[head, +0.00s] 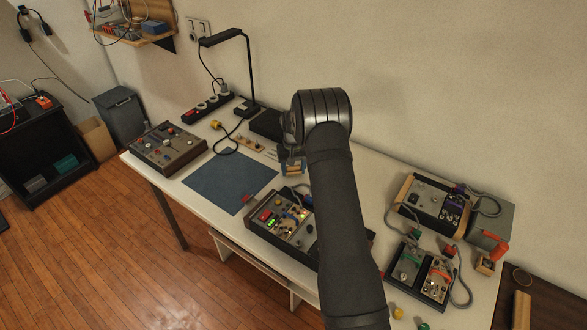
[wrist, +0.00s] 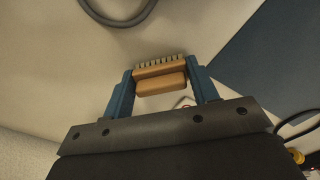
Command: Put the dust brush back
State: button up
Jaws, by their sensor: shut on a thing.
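The dust brush (wrist: 161,85) is a small tan wooden block with a row of pale bristles. In the wrist view it sits between the two blue fingers of my gripper (wrist: 161,77), which is shut on it. The bristles face the top of that picture. In the head view my gripper (head: 291,166) hangs over the white table (head: 223,214), right of the blue mat (head: 231,182). The brush is a small tan patch there, partly hidden by my fingers. I cannot tell its exact height above the table.
A device with lit green buttons (head: 280,220) stands close in front of my gripper, partly behind my arm. A black box (head: 266,123) and a desk lamp (head: 247,75) are behind. A grey-brown panel box (head: 168,147) is at left; pedal-like boxes (head: 419,274) are at right. The mat is clear.

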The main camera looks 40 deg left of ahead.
aim_at(294, 167)
jog(key=shift+f, duration=0.1)
jog(key=o, duration=1)
notch_tip(294, 167, up, 12)
jog(key=shift+r, duration=0.2)
jog(key=shift+f, duration=4.1)
